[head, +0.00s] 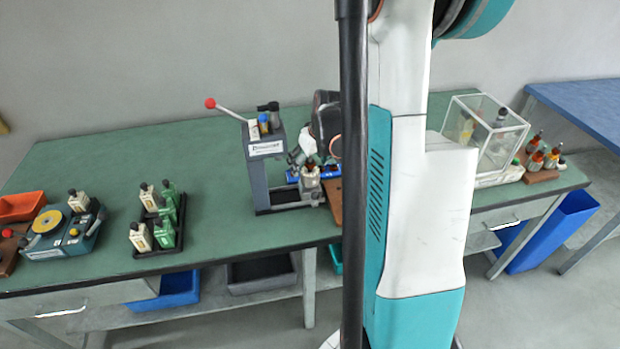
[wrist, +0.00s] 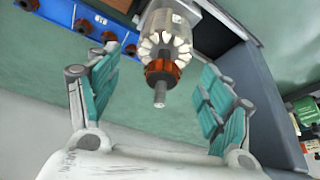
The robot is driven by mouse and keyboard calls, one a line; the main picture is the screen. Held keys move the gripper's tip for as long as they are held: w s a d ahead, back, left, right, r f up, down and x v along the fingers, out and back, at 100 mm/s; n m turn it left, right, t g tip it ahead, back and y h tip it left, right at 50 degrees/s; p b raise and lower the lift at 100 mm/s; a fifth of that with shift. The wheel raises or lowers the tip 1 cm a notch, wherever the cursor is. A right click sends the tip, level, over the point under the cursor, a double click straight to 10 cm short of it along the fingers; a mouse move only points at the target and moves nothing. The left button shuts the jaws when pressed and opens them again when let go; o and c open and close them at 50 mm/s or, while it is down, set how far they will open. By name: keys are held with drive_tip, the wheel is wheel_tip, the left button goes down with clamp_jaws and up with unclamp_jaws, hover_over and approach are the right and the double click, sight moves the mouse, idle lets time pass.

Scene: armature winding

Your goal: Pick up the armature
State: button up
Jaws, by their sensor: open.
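The armature (wrist: 163,48) shows in the wrist view, with a pale wound body, a copper-coloured commutator and a metal shaft end pointing toward the camera. Its far end meets a grey metal part of the winding machine. My gripper (wrist: 156,82) is open, with one teal-padded finger on each side of the armature and visible gaps between. In the head view, the grey winding machine (head: 268,168) with a red-knobbed lever stands on the green bench. My gripper there is small and partly hidden by my arm, close to the machine's right side.
A blue tray (wrist: 88,17) with several small copper-and-dark parts lies behind the left finger. The green bench (head: 215,215) also holds a black tray of bottles (head: 168,252), a device with a yellow disc (head: 48,221) and a clear box (head: 487,140). The bench between bottles and machine is clear.

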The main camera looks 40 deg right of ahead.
drive_tip(key=shift+x, duration=1.15)
drive_tip(key=c, duration=1.5)
drive_tip(key=shift+r, duration=0.2)
